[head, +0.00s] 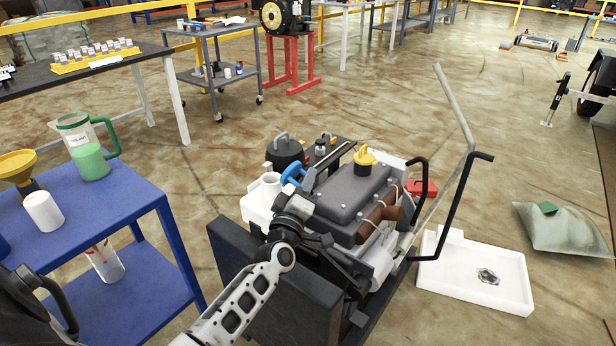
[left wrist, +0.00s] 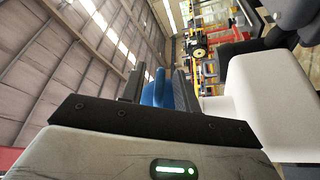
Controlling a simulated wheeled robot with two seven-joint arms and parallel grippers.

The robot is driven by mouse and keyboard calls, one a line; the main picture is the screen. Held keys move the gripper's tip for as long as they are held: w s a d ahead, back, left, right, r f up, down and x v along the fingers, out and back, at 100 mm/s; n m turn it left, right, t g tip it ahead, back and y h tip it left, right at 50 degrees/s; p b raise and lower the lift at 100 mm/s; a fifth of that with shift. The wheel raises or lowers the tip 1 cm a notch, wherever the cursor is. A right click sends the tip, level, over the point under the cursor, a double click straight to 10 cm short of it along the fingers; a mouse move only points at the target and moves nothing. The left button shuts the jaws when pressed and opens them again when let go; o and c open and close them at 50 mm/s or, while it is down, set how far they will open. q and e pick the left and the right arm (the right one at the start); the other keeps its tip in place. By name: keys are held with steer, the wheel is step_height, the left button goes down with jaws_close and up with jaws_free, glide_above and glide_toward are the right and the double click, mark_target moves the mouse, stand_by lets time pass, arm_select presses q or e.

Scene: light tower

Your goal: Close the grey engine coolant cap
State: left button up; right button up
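A white tank (head: 258,207) with an open round neck (head: 270,180) sits at the engine's (head: 350,192) left side. A dark grey round part with a looped handle (head: 285,150) stands just behind it; I cannot tell whether it is the grey coolant cap. My left gripper (head: 294,186) is beside the neck, at a blue handle-like piece (head: 291,173). In the left wrist view my left gripper (left wrist: 158,92) has its fingers on both sides of the blue piece (left wrist: 157,88), which fills the gap. The white tank (left wrist: 260,100) is close at right. My right gripper is out of view.
A yellow cap (head: 365,155) stands on the engine. Black bent bars (head: 450,205) rise at its right. A blue cart (head: 125,205) at left carries a green-filled jug (head: 90,155) and a white cup (head: 43,211). A white tray (head: 475,270) lies on the floor at right.

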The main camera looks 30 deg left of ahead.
arm_select(q)
steer(key=shift+x, duration=1.1)
jaws_close()
